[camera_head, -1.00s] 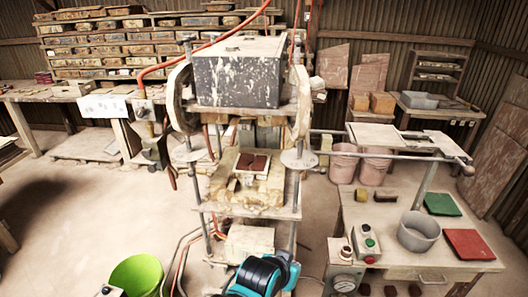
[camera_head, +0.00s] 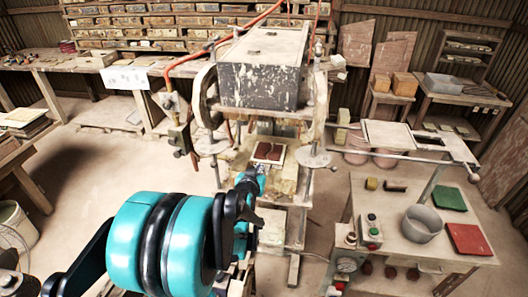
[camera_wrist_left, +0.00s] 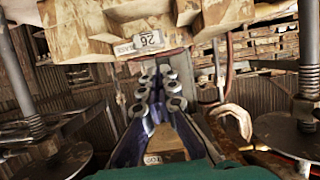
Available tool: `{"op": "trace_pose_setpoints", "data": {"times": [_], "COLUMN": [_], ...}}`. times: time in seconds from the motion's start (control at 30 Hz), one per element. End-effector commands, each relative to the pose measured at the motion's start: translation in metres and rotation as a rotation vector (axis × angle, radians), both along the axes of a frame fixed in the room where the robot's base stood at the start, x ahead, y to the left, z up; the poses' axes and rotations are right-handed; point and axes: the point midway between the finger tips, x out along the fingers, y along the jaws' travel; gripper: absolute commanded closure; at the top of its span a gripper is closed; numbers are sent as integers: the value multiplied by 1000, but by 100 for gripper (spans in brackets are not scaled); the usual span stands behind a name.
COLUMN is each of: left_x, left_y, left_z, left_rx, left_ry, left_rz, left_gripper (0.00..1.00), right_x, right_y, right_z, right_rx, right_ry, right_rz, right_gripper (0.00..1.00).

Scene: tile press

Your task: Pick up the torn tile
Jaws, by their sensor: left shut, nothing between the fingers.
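The torn tile (camera_head: 268,151) is a dark red-brown piece in a pale square frame on the lower bed of the press (camera_head: 235,160). A light line seems to cross it, but it is too small to tell the tear clearly. My left gripper (camera_head: 262,175) reaches in from the lower left, in front of the press bed and just short of the tile. I cannot make out the tile there. My right gripper is out of view.
The heavy upper head (camera_head: 265,75) of the press hangs over the bed, with posts and round discs (camera_head: 315,158) at both sides. A side table (camera_head: 395,235) at right holds a grey pot (camera_head: 421,224), a green tile (camera_head: 449,198) and a red tile (camera_head: 468,239).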

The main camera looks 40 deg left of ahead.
Motion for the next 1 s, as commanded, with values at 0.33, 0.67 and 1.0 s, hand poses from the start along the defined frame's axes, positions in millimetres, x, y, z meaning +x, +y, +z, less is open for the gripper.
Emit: {"op": "trace_pose_setpoints", "data": {"times": [0.33, 0.67, 1.0], "left_x": [56, 103, 101], "left_y": [30, 56, 54], "left_z": [-1, -7, -19], "left_rx": [0, -2, -3], "left_ry": [1, 1, 5], "left_rz": [-1, -2, -2], "left_gripper": [100, 100, 100], "right_x": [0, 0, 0], "right_y": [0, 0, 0], "right_z": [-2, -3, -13], "right_rx": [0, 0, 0], "right_ry": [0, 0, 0], "right_rz": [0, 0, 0], "right_gripper": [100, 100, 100]}}
